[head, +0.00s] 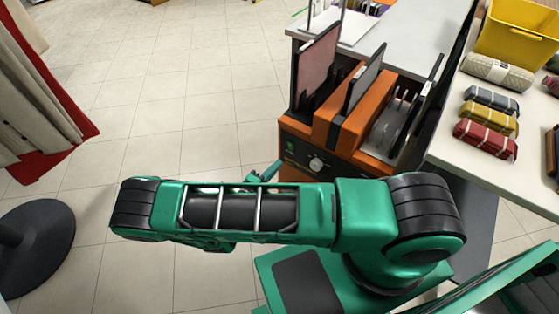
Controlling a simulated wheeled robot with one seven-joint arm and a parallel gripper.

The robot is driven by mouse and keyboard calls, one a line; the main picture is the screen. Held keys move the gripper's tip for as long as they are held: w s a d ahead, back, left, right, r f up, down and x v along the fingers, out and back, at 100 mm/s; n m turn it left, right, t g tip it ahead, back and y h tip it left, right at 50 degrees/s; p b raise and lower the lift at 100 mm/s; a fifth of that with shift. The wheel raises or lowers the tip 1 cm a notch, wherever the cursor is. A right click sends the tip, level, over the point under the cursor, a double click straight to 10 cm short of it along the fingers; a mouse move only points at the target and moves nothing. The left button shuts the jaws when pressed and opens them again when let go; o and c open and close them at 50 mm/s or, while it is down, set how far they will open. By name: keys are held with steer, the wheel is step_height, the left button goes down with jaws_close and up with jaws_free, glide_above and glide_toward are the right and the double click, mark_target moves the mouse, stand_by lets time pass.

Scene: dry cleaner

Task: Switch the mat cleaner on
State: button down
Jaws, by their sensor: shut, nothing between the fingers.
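The mat cleaner (345,128) is an orange machine with dark upright plates, on the floor at the end of a grey counter. Its dark front panel has a small green switch (290,148) at the left and a pale round knob (317,163) to the right of it. My green arm lies across the view in front of the panel and hides its lower part. The tip of my gripper (264,174) shows just past the arm, below and left of the switch. It is shut and empty. A gap shows between it and the switch; whether it touches the panel is unclear.
A white table (445,155) at the right holds a yellow crate (515,35) and several rolled, banded bundles (487,138). A grey counter (420,35) stands behind the machine. A curtain (40,95) and a dark round base (40,245) are at the left. The tiled floor between is clear.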

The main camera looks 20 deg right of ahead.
steer(key=v, duration=0.7)
steer(key=shift+s+a+f, duration=0.2)
steer(key=shift+a+f, duration=0.05)
steer(key=shift+f, duration=0.55)
steer(key=shift+r, duration=0.1)
steer(key=d+r+m+g+y, duration=0.2)
steer(key=d+r+m+g, duration=0.1)
steer(key=d+r, duration=0.3)
steer(key=s+d+r+m+g+y, duration=0.1)
steer(key=d+r+g, duration=0.4)
steer(key=r, duration=0.5)
steer(key=d+r+m+g+y, duration=0.3)
steer(key=d+r+m+g, duration=0.1)
steer(key=d+r, duration=0.3)
steer(key=shift+s+d+r+m+y, duration=0.2)
steer(key=shift+r+m, duration=0.2)
steer(key=shift+r, duration=0.15)
steer(key=shift+s+d+r+m+y, duration=0.1)
steer(key=shift+d+r+m, duration=0.1)
steer(key=shift+r+m, duration=0.3)
steer(key=s+d+r+m+t+y, duration=0.1)
steer(key=s+d+r+y, duration=0.2)
steer(key=s+r, duration=0.4)
steer(key=s+d+r+m+t+y, duration=0.1)
steer(key=s+d+r+y, duration=0.3)
steer(key=s+r, duration=0.4)
steer(key=s+m, duration=0.1)
steer(key=s, duration=0.6)
steer(key=shift+t+y, duration=0.3)
